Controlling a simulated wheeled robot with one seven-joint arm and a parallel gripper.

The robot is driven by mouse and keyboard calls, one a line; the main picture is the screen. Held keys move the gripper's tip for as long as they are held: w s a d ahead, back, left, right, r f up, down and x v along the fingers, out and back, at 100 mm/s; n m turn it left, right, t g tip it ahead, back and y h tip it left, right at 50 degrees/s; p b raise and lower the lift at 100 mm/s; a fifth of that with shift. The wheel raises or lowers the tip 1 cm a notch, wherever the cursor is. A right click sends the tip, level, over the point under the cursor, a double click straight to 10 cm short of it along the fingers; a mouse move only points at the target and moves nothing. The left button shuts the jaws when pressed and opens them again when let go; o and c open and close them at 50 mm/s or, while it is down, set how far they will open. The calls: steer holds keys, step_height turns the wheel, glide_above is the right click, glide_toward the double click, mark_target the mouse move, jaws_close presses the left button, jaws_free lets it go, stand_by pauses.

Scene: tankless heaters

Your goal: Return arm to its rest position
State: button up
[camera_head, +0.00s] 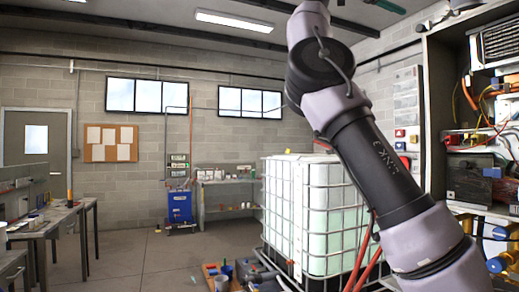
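My arm (375,165) shows large in the head view. It runs from the lower right up to a joint near the top middle. Its grey-lilac links and dark tube cross in front of the white caged tank and close to the open heater cabinet. My gripper is not clearly seen, so its state and anything it may hold are not shown.
An open heater cabinet (437,110) with wires and pipes stands close on the right. A caged white tank (283,215) stands behind my arm. A workbench (55,221) is at left. Floor (150,262) between is clear, with small items at the bottom middle.

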steer(key=s+a+f+n+t+y, duration=0.2)
steer(key=s+f+n+t+y, duration=0.15)
steer(key=f+n, duration=0.3)
steer(key=s+a+f+n+t+y, duration=0.25)
steer(key=s+f+n, duration=0.25)
steer(key=f, duration=0.3)
steer(key=s+a+f+n+g+y, duration=0.1)
steer(key=a+f+n+y, duration=0.2)
steer(key=f, duration=0.9)
steer(key=s+a+f+n+g+y, duration=0.1)
steer(key=s+a+f+n+y, duration=0.1)
steer(key=f+n, duration=0.6)
steer(key=s+a+f+n+y, duration=0.2)
steer(key=a+f+n+y, duration=0.3)
steer(key=f, duration=1.2)
steer(key=shift+f+n+g+y, duration=0.4)
steer(key=shift+n+y, duration=0.25)
steer(key=shift+y, duration=0.15)
